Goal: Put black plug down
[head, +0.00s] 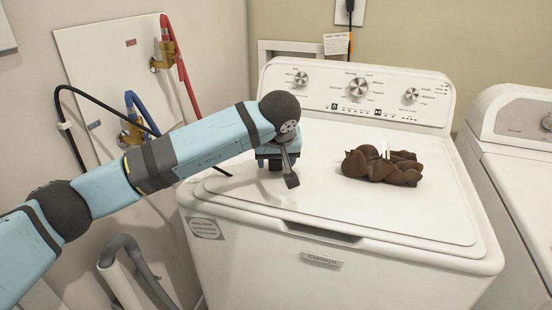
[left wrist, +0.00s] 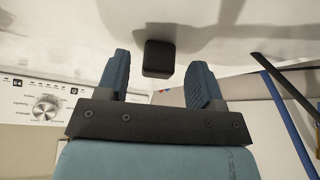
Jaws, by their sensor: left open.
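A small black block, which looks like the black plug (left wrist: 158,59), rests on the white washer lid in the left wrist view. It lies between and just beyond the fingertips of my open left gripper, with a gap to each finger. In the head view my left gripper (head: 276,163) is low over the left back part of the washer lid (head: 330,205), pointing down. I cannot make out the block there, as the gripper and wrist cover that spot. My right gripper is not in view.
The control panel (head: 330,91) rises behind. Blue (head: 140,110) and red (head: 180,65) hoses and a black hose are at the left wall. A second white machine (head: 515,150) stands right. The front lid is clear.

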